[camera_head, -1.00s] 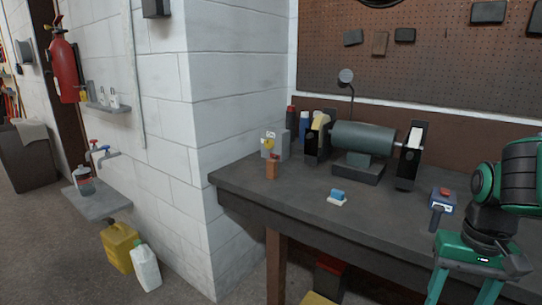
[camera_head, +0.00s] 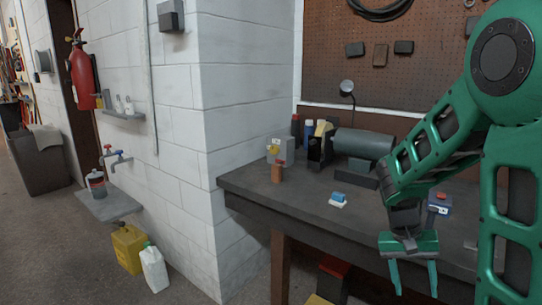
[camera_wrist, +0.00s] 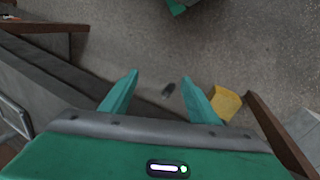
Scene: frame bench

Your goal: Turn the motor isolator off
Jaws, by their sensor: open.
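A small grey box with a yellow knob (camera_head: 273,149) stands on the far left of the bench, beside the wall corner; it looks like the motor isolator. The knob's exact position is too small to read. The grey-green motor (camera_head: 362,143) of a bench grinder stands to its right, partly hidden by my arm. My gripper (camera_head: 414,284) is open and empty, pointing down in front of the bench's front edge, well right of and nearer than the grey box. In the wrist view my open fingers (camera_wrist: 160,77) have floor below them and no isolator shows.
A brown-orange block (camera_head: 277,173) stands just in front of the grey box. A blue-and-white brush-like item (camera_head: 338,199) lies mid-bench. The bench top (camera_head: 300,190) between is mostly clear. A yellow container (camera_wrist: 226,102) is on the floor.

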